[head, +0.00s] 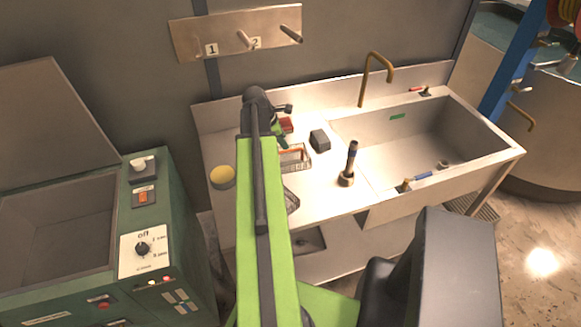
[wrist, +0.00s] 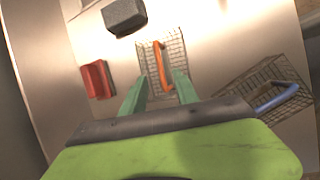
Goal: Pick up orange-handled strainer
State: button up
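The orange-handled strainer is a small wire basket (wrist: 175,44) with an orange handle (wrist: 160,66). It lies on the steel counter, and in the head view its basket (head: 303,160) shows just right of my arm. My gripper (wrist: 160,85) has two green fingers, spread apart with the near end of the basket and the orange handle between and beyond their tips in the wrist view. I cannot tell whether the fingers touch the basket. In the head view the gripper is mostly hidden behind my arm.
A blue-handled wire strainer (wrist: 262,88) lies to the right in the wrist view. A red block (wrist: 98,79) and a dark grey block (wrist: 124,16) lie to the left and beyond. A dark upright tool (head: 350,165), a yellow-topped round item (head: 222,176) and the sink (head: 420,140) are around the counter.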

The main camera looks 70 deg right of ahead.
aim_at(289, 150)
jog(key=b+x, duration=0.2)
jog(key=x, duration=0.2)
jog(key=shift+a, duration=0.1)
jog(key=b+x, duration=0.5)
jog(key=shift+w+f, duration=0.1)
jog(key=shift+f, duration=0.05)
grip_shut()
dwell(1.0)
